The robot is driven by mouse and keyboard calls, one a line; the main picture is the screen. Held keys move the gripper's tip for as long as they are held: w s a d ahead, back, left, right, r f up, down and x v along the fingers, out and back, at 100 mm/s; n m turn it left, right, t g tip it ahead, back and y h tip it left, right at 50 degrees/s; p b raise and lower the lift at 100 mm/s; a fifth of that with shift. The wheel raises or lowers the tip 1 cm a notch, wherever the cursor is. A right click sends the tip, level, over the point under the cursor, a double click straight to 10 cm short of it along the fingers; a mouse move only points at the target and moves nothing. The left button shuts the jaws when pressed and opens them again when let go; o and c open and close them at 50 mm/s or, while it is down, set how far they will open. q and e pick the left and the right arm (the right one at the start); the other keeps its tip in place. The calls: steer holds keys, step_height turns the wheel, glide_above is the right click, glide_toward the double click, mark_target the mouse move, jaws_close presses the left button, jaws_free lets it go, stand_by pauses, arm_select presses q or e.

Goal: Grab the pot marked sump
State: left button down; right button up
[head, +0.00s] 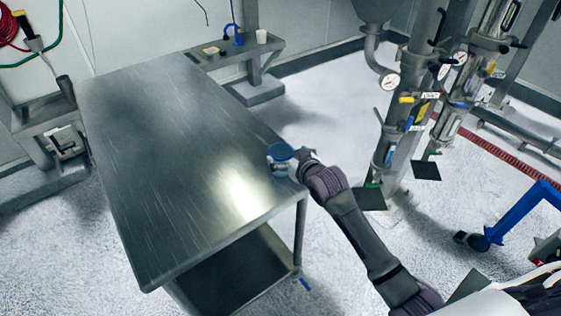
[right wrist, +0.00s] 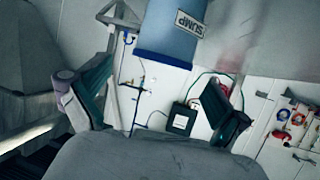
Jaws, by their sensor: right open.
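The sump pot (head: 280,151) is a small round pot with a blue top at the right edge of the steel table (head: 180,140). In the right wrist view the blue pot (right wrist: 168,32) shows at the top, with a white label reading SUMP on its side. My right gripper (head: 300,162) is at the pot's right side in the head view. In the right wrist view its two fingers (right wrist: 160,85) are spread wide, with the pot beyond them and nothing clearly held. Part of the pot is hidden by the gripper in the head view. My left gripper does not show.
The table top is otherwise bare. A bench (head: 240,52) with a blue item and a white cup stands at the back. Steel pipework with gauges (head: 400,85) rises at the right. A blue frame (head: 520,215) stands at the far right. Speckled floor lies between.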

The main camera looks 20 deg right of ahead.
mark_target(276, 150)
steer(key=shift+s+a+f+p+x, duration=0.1)
steer(key=shift+f+p+x, duration=0.1)
steer(key=shift+x, duration=0.7)
steer(key=shift+s+a+f+p+x, duration=0.1)
steer(key=shift+p+x, duration=0.05)
steer(key=shift+x, duration=0.75)
steer(key=shift+f+p+x, duration=0.15)
steer(key=shift+p+x, duration=0.05)
steer(key=shift+x, duration=0.65)
steer(key=c, duration=1.2)
